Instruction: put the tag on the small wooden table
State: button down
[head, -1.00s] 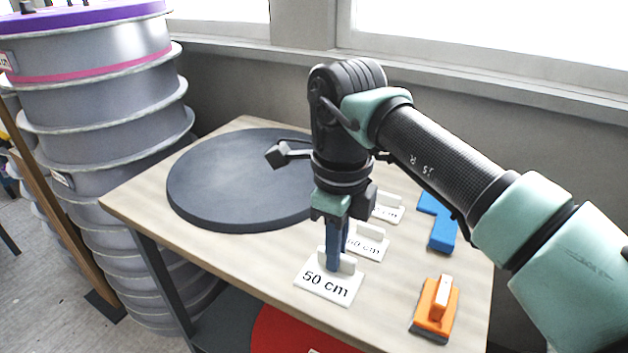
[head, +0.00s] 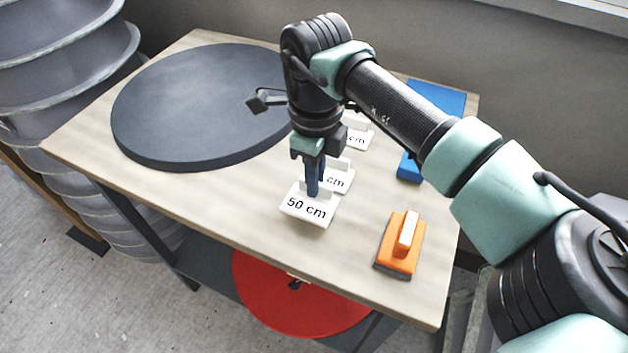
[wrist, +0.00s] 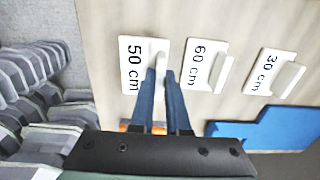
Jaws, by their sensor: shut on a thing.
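A white tag marked "50 cm" (head: 307,208) with an upright grip is at the front of a wooden-topped table (head: 230,215). My gripper (head: 313,190) points down, its blue fingers shut on the tag's grip. In the wrist view the fingers (wrist: 161,75) reach the grip of this tag (wrist: 133,62). I cannot tell whether the tag touches the tabletop or is slightly above it. Two similar tags stand behind it: "60 cm" (wrist: 201,60), partly hidden by my fingers in the head view, and "30 cm" (wrist: 264,66).
A large dark disc (head: 200,105) covers the table's left part. An orange block with a pale handle (head: 390,255) is at the front right. Blue pieces (head: 435,97) lie at the back right. A red disc (head: 290,300) is on the lower shelf. Grey stacked moulds (head: 70,60) stand left.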

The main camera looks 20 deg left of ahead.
jog(key=shift+f, duration=1.3)
jog(key=shift+f, duration=0.2)
jog(key=c, duration=0.9)
grip_release()
jog(key=shift+r, duration=0.1)
notch_tip(320, 180, up, 12)
jog(key=b, duration=0.1)
jog(key=shift+r+b, duration=0.15)
jog(key=shift+b, duration=0.2)
